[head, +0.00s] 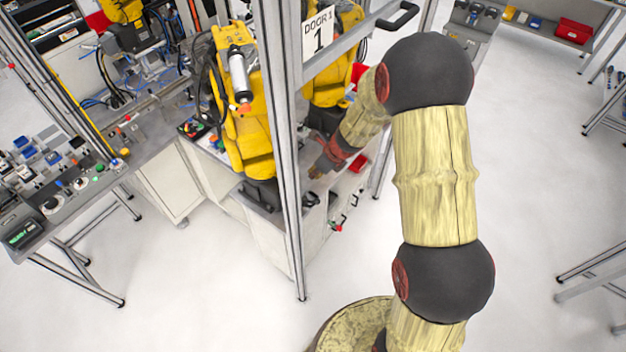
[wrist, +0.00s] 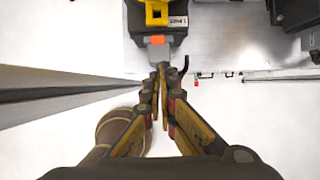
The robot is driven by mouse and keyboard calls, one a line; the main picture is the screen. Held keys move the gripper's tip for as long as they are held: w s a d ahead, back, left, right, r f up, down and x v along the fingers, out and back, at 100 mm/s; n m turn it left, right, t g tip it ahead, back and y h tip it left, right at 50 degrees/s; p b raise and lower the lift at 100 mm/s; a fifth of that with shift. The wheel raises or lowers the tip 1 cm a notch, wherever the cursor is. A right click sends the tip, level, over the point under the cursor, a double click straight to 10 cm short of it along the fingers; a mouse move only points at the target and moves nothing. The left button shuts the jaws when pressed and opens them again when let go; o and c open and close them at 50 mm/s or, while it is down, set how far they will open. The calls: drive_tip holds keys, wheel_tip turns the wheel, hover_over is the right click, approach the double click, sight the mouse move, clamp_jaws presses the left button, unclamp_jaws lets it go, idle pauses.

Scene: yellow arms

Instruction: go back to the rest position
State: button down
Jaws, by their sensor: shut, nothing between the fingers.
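My gripper (wrist: 160,75) shows in the wrist view with its two fingers brought together at the tips, and nothing is between them. In the head view my gripper (head: 318,172) is at the end of my arm, close to the cell's door frame and partly dark against the machine behind. My arm bends up and over from the lower right toward the cell. In the wrist view the fingertips overlap a grey part with an orange piece (wrist: 157,40); I cannot tell whether they touch it.
A metal frame post (head: 285,170) with a "DOOR 1" sign (head: 318,32) stands left of my arm. A yellow robot arm (head: 245,130) is behind it. A control desk (head: 60,190) stands at the left. Benches line the right edge. The white floor (head: 530,150) right of my arm is clear.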

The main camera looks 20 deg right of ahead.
drive_tip(key=shift+r, duration=0.65)
